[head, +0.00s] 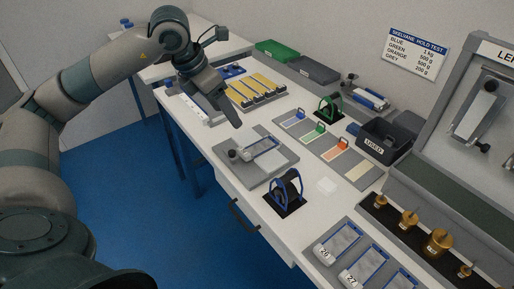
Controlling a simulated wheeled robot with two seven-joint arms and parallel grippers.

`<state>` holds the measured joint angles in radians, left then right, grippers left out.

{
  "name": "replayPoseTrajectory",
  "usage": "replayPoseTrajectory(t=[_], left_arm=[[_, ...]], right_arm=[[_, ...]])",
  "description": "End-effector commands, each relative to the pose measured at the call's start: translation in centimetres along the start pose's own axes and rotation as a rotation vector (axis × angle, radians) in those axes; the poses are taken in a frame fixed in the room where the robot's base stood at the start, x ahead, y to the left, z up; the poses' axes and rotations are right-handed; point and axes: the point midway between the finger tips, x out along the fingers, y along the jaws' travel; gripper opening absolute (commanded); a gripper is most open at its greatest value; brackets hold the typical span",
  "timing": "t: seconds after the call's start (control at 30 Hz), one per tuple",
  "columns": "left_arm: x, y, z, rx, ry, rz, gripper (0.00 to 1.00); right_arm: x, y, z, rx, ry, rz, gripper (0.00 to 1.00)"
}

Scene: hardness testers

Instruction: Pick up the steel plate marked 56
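A tray (341,244) at the bottom right holds several blue-edged metal plates. The nearest-left plate (342,238) has a white end tag (323,253) whose two digits are small and may read 56 or 26. The plate beside it (370,258) has a tag (349,277) that looks like 22 or 27. My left gripper (229,112) hangs over the far part of the bench, well away from that tray. Its fingers overlap from this angle, so its opening cannot be told. Nothing shows held in it. My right gripper is out of view.
A grey stand (278,163) with a blue-framed piece and a black-and-blue holder (285,193) stand mid-bench. Brass weights (438,243) line a dark rack at right. A "USED" bin (383,142) and coloured pads (333,151) lie behind. A yellow-strip tray (254,90) is near the gripper.

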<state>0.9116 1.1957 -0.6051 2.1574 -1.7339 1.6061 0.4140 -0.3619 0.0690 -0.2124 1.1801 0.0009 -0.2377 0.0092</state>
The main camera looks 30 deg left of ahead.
Motion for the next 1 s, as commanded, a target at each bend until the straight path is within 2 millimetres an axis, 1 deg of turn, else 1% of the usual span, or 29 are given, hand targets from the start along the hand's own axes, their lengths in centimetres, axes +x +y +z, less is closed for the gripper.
replayPoseTrajectory(t=[0.03,0.1,0.37,0.53,0.67,0.9,1.0], left_arm=[[-0.2,0.5,-0.2,-0.003,0.006,0.016,0.63],[-0.3,0.6,-0.2,-0.004,0.009,0.024,0.63],[-0.2,0.6,-0.2,-0.004,0.009,0.020,0.63],[0.6,0.5,-0.2,-0.004,0.011,0.018,0.63],[2.1,0.5,-0.3,-0.003,0.011,0.017,0.63],[6.3,0.5,-0.3,-0.004,0.012,0.016,0.63],[8.1,0.5,-0.3,-0.004,0.012,0.016,0.63]], right_arm=[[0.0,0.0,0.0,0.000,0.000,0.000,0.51],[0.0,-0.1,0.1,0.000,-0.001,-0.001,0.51],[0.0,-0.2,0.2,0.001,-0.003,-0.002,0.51],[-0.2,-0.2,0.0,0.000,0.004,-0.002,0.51],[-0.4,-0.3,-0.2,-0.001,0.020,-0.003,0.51],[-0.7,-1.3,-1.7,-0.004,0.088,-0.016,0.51],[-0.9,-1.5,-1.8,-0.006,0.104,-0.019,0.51]])
